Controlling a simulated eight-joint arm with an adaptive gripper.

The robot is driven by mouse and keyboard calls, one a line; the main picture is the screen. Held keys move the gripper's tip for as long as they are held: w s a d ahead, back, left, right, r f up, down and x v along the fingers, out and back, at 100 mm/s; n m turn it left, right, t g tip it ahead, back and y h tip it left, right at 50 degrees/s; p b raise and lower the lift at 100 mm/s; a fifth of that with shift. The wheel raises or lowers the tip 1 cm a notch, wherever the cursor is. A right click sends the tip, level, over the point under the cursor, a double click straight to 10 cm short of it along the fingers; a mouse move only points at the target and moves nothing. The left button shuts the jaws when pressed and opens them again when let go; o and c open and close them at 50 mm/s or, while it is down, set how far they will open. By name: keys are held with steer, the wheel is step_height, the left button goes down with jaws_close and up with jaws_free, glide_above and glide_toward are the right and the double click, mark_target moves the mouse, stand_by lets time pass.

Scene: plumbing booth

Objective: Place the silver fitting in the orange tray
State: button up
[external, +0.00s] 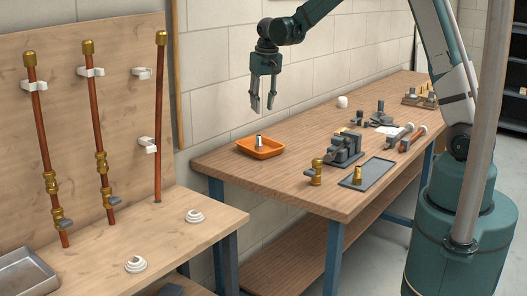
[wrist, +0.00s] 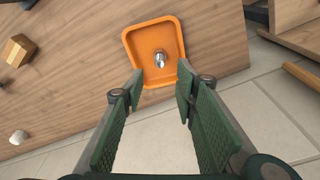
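The silver fitting (external: 259,141) stands inside the orange tray (external: 268,153) near the left end of the workbench. In the wrist view the silver fitting (wrist: 160,59) rests on the floor of the orange tray (wrist: 133,48), a little below its middle. My gripper (external: 263,108) hangs above the tray, pointing down, with clear space between its fingertips and the fitting. The wrist view shows my gripper (wrist: 157,88) with its two green finger pads apart and nothing between them.
A dark vise (external: 345,148), a brass valve (external: 316,173) and a grey flat tray (external: 368,174) stand on the workbench (external: 290,185) to the right. Several copper pipes (external: 100,150) are on the wooden panel at left. The bench around the orange tray is clear.

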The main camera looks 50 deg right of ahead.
steer(key=s+a+r+n+t, duration=0.1)
steer(key=s+a+r, duration=0.4)
steer(key=s+r, duration=0.4)
steer(key=s+a+r+n+t, duration=0.2)
steer(key=s+a+r, duration=0.35)
steer(key=s, duration=0.45)
steer(key=s+a+n+t, duration=0.1)
steer(key=s+a, duration=0.2)
steer(key=s, duration=0.8)
steer(key=s+a+n+t, duration=0.1)
steer(key=s+a, duration=0.2)
steer(key=s, duration=0.8)
steer(key=shift+a+n+t+y, duration=0.15)
steer(key=shift+n+t+y, duration=0.15)
steer(key=shift+t, duration=0.1)
